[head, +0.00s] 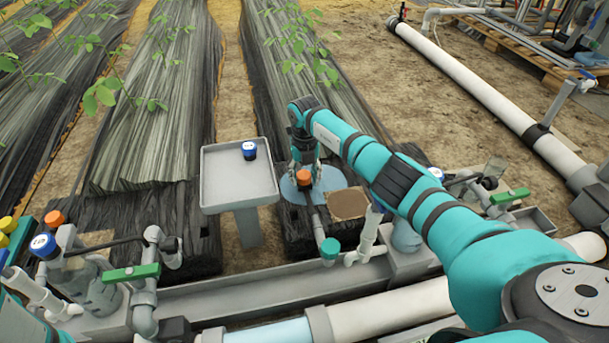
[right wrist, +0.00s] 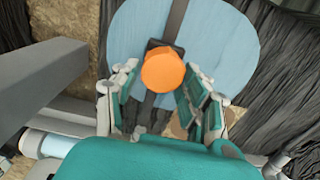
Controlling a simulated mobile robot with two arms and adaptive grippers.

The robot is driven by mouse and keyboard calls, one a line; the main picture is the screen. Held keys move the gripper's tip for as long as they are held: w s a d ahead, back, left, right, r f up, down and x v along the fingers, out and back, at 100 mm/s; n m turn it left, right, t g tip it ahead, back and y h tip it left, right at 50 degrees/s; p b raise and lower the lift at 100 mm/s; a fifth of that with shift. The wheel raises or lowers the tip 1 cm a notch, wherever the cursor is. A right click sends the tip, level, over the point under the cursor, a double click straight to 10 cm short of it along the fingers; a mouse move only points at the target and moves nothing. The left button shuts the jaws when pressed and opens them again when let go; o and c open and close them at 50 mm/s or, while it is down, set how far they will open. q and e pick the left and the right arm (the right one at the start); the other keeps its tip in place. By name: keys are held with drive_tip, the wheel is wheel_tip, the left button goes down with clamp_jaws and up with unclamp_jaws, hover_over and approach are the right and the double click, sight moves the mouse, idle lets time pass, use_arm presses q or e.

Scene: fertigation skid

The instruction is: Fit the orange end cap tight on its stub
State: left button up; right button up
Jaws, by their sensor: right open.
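The orange end cap (head: 303,177) is at the upper end of a dark stub pipe (head: 315,206), above a round light-blue surface. In the right wrist view the cap (right wrist: 165,70) covers the end of a dark fitting. I cannot tell how far it is seated. My right gripper (head: 304,165) is open, and its fingers (right wrist: 163,82) stand on both sides of the cap, with gaps visible in the right wrist view. My left gripper is out of view.
A grey tray stand (head: 212,190) holding a blue-topped cap (head: 249,150) stands left of my right gripper. A second orange cap (head: 54,218) is at far left. A green-handled valve (head: 132,272) and a grey trough (head: 255,291) lie in front.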

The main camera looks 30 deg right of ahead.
drive_tip(key=shift+c, duration=0.4)
drive_tip(key=c, duration=0.4)
drive_tip(key=shift+r+m+p, duration=0.1)
drive_tip(key=shift+m+p, duration=0.9)
drive_tip(key=shift+m, duration=0.4)
drive_tip(key=shift+d+f+m, duration=0.1)
drive_tip(key=shift+f+m, duration=0.1)
drive_tip(key=shift+m, duration=0.1)
